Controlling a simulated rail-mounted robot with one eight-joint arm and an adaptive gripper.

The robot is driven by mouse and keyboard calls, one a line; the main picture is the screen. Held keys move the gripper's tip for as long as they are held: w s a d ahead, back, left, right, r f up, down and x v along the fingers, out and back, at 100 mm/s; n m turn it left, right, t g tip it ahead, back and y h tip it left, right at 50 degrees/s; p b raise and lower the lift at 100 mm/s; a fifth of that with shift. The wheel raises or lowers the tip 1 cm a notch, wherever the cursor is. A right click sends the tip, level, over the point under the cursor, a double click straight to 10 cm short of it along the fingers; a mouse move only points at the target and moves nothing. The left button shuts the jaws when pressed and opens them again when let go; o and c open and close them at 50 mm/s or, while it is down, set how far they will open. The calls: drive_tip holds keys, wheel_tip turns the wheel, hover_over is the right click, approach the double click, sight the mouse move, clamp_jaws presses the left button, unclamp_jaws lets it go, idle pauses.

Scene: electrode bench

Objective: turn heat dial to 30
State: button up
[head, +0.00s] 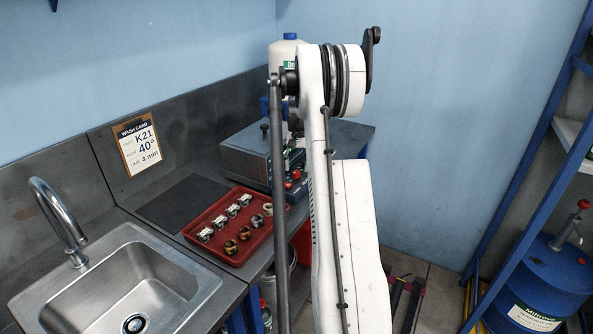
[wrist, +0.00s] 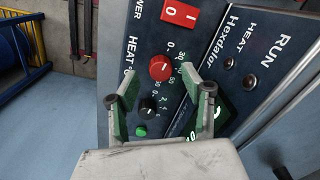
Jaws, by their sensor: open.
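The red heat dial (wrist: 160,67) is on the dark control panel (wrist: 222,45) in the wrist view, beside the "HEAT °C" label and a ring of printed numbers. A short pale mark shows on its face; the exact value is too small to read. My gripper (wrist: 160,77) is open, one green-padded finger on each side of the dial. I cannot tell whether the fingers touch it. In the head view the grey bench unit (head: 247,152) is partly hidden by my arm, and my gripper cannot be made out.
A black knob (wrist: 148,107) and a green button (wrist: 141,131) lie below the dial, close to the left finger. A red power switch (wrist: 180,12) is above. A red tray (head: 190,232) holds several small parts. A wall card (head: 138,148) reads 40°. A sink (head: 120,285) is left.

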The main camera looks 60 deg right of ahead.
sight(296, 174)
drive_tip(key=shift+f, duration=1.3)
clamp_jaws()
